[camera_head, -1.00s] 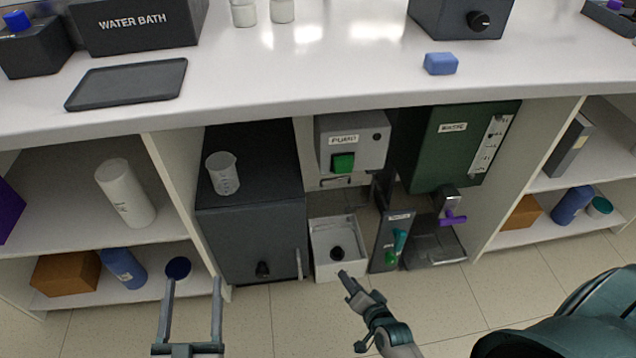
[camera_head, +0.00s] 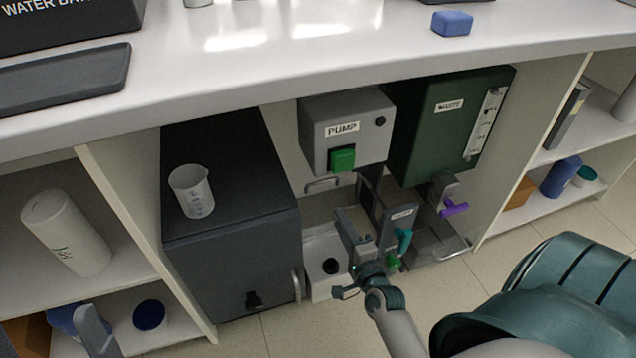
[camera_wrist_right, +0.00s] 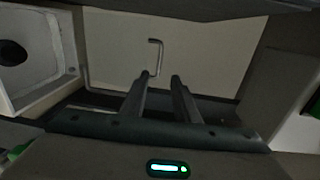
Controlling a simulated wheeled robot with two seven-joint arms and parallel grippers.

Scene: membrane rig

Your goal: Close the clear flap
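The clear flap is hard to make out. A thin metal handle (camera_head: 323,185), which seems to belong to it, shows just under the pump (camera_head: 346,135), above a white open box (camera_head: 318,250). A similar handle (camera_wrist_right: 155,57) shows in the right wrist view against a beige surface, just beyond the fingertips. My right gripper (camera_head: 358,228) is in front of the lower bay, beside the white box. In its wrist view my right gripper (camera_wrist_right: 162,82) has its fingers apart with nothing between them. Only a finger of my left gripper (camera_head: 95,332) shows, at the bottom left.
A dark cabinet (camera_head: 235,240) with a beaker (camera_head: 191,190) on top stands left of the bay. A panel with a teal lever (camera_head: 404,240) is close right of my right gripper. The green waste tank (camera_head: 440,125) and a purple-handled valve (camera_head: 453,209) are further right. The worktop overhangs.

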